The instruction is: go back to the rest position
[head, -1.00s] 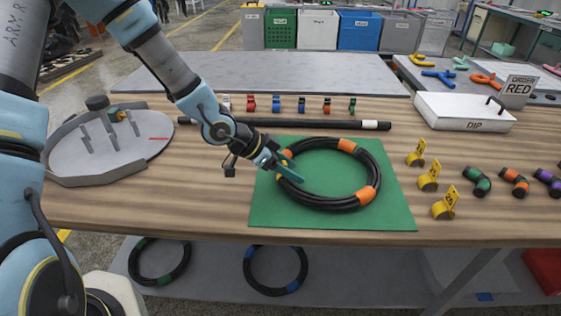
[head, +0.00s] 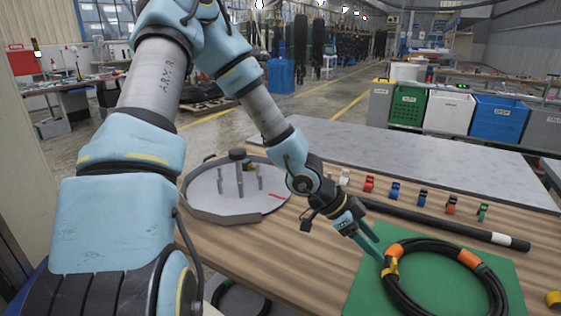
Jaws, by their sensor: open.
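My gripper (head: 371,241) is open at the left edge of the coiled black hose in the head view. Its two teal fingers point down and right, and the gap between them looks empty. The hose coil (head: 480,277) lies on a green mat (head: 362,297) and has orange bands (head: 470,259). The right part of the coil and mat is near the lower frame edge.
A round grey tray (head: 215,207) with upright pegs stands left of my gripper. A black tube (head: 445,224) lies behind the mat, with several coloured clips (head: 422,198) beyond it. Bins (head: 448,112) stand across the aisle. The air above the table is clear.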

